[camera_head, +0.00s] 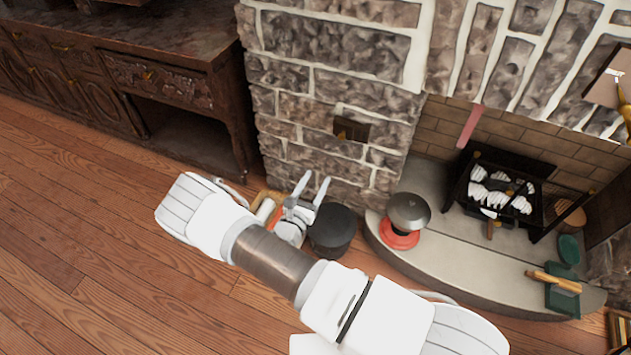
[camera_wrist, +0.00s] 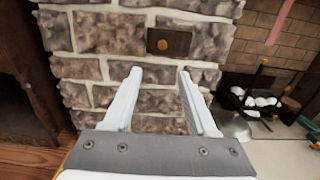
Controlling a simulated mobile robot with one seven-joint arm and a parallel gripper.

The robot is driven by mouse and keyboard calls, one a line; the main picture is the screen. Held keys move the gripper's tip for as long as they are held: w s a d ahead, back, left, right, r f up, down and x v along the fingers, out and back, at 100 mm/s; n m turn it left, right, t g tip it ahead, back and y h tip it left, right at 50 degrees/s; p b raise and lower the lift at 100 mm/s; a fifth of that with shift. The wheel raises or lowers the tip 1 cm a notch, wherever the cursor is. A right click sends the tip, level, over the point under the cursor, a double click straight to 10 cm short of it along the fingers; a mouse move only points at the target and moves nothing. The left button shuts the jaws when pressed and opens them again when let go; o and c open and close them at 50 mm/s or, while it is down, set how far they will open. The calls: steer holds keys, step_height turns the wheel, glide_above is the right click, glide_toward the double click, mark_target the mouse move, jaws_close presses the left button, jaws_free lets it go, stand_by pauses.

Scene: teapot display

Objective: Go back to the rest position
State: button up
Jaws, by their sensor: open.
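My gripper (camera_head: 312,183) is open, with its two pale fingers apart and pointing at the stone wall (camera_head: 330,95). In the wrist view, my gripper (camera_wrist: 159,74) has nothing between its fingers, and stonework shows behind the gap. In the head view, my white arm reaches across the lower middle, bends at the left, and hides part of the floor and hearth. The gripper appears just above and left of a black bucket (camera_head: 333,235); I cannot tell the distance between them.
A grey metal pot (camera_head: 408,209) sits on a red base (camera_head: 399,236) on the curved stone hearth (camera_head: 470,265). A fireplace grate (camera_head: 500,195) with pale logs stands behind. A dark wooden cabinet (camera_head: 150,80) is at upper left. Wooden floor (camera_head: 90,250) is clear at left.

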stand_by(0.3)
steer(key=s+d+r+m+g+h, duration=0.1)
steer(key=d+r+m+g+h, duration=0.6)
steer(key=r+m, duration=0.4)
steer(key=s+d+r+m+g+y, duration=0.45)
steer(key=s+r+m, duration=0.25)
steer(key=s+r, duration=0.25)
steer(key=s+d+r+m+g+y, duration=0.45)
steer(key=s+r+m, duration=0.35)
steer(key=r, duration=0.3)
steer(key=s+a+r+m+t+y, duration=0.5)
steer(key=s+r+t+y, duration=0.1)
steer(key=s+r, duration=0.25)
step_height(320, 180, up, 22)
steer(key=p, duration=2.2)
steer(key=shift+r+g+p, duration=0.2)
steer(key=shift+g+p, duration=0.1)
steer(key=shift+p, duration=0.1)
